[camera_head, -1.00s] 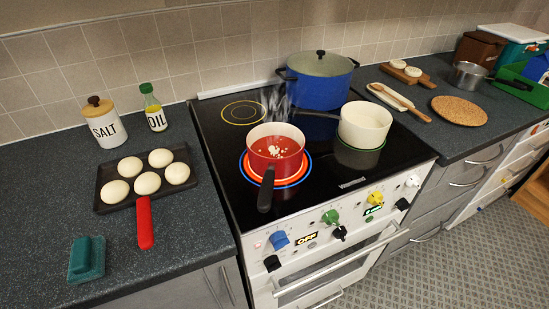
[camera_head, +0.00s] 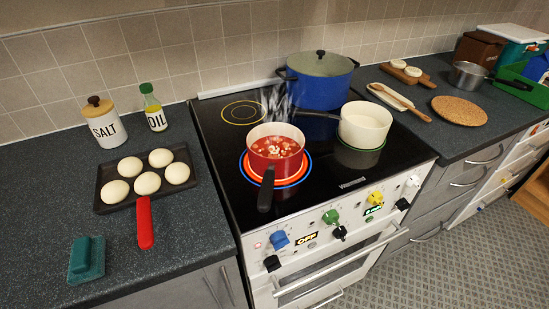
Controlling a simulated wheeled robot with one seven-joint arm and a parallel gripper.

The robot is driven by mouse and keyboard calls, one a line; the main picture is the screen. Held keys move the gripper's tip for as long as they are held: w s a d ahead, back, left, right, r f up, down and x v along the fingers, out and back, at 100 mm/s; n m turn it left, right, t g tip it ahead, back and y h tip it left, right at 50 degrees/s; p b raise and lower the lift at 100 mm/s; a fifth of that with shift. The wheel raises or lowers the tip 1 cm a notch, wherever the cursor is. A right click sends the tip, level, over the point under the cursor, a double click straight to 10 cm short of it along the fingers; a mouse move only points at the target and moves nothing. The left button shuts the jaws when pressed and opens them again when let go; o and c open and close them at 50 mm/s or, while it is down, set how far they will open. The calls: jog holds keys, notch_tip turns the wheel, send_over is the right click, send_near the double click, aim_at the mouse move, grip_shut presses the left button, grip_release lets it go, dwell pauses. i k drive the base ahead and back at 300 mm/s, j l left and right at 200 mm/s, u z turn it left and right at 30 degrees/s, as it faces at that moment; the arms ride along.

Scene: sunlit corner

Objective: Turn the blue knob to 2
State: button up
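The blue knob (camera_head: 279,240) is at the left end of the white stove front panel (camera_head: 325,227). Its setting is too small to read. A small label reading OFF (camera_head: 306,238) sits to its right. The red pan (camera_head: 276,152) stands on the front left burner, whose ring (camera_head: 304,171) shows orange and blue. The pan holds red liquid with pale bits on top, and steam rises behind it. My gripper is not in the view.
A green knob (camera_head: 331,216), a yellow knob (camera_head: 375,198) and several black and white knobs share the panel. A cream pan (camera_head: 364,124) and blue pot (camera_head: 320,80) stand on the hob.

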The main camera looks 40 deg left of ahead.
aim_at(279, 239)
jog(key=u, duration=0.35)
jog(key=i+l+u, duration=0.15)
jog(key=u, duration=0.3)
jog(key=i+l+u, duration=0.15)
jog(key=u, duration=0.25)
jog(key=l+u, duration=0.25)
jog(key=u, duration=0.2)
jog(key=i+l+u, duration=0.1)
jog(key=l+u, duration=0.55)
jog(key=l, duration=0.65)
jog(key=l+u, duration=0.2)
jog(key=l, duration=0.65)
jog(key=k+l+u, duration=0.1)
jog(key=l+u, duration=0.15)
jog(key=l, duration=1.1)
jog(key=k+l, duration=0.1)
jog(key=l, duration=0.35)
jog(key=k+j+u, duration=0.15)
jog(key=j, duration=0.2)
jog(key=k+j+u, duration=0.15)
jog(key=j, duration=0.15)
jog(key=k+j+u, duration=0.2)
jog(key=j, duration=0.15)
jog(key=j+u, duration=0.15)
jog(key=j, duration=0.2)
